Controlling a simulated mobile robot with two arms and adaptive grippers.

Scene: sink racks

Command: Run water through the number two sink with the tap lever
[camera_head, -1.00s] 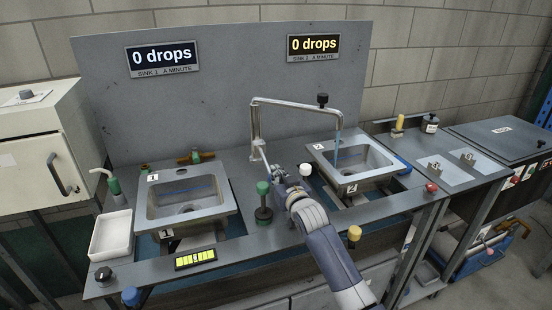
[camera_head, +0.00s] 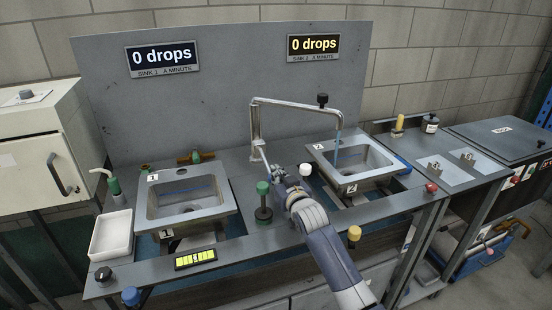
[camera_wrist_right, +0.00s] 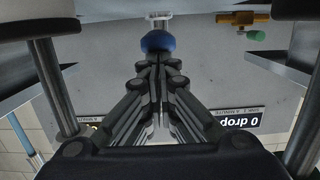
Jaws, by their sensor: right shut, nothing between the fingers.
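Sink 2 (camera_head: 346,183) is the right basin, with a number 2 label on its rim. A bent metal tap (camera_head: 290,104) stands behind it, its spout reaching over the basin. A pale lever (camera_head: 260,152) slopes down from the tap's base towards my right gripper (camera_head: 272,170). In the right wrist view my right gripper (camera_wrist_right: 158,62) is shut and empty, with a blue knob (camera_wrist_right: 158,41) just beyond its fingertips; I cannot tell if they touch. My left gripper is out of view.
Sink 1 (camera_head: 150,205) is at the left, with a white tray (camera_head: 112,236) beside it. A green-topped post (camera_head: 263,203) stands close to my right arm. Both signs, one above sink 1 (camera_head: 162,58) and one above sink 2 (camera_head: 313,46), read 0 drops.

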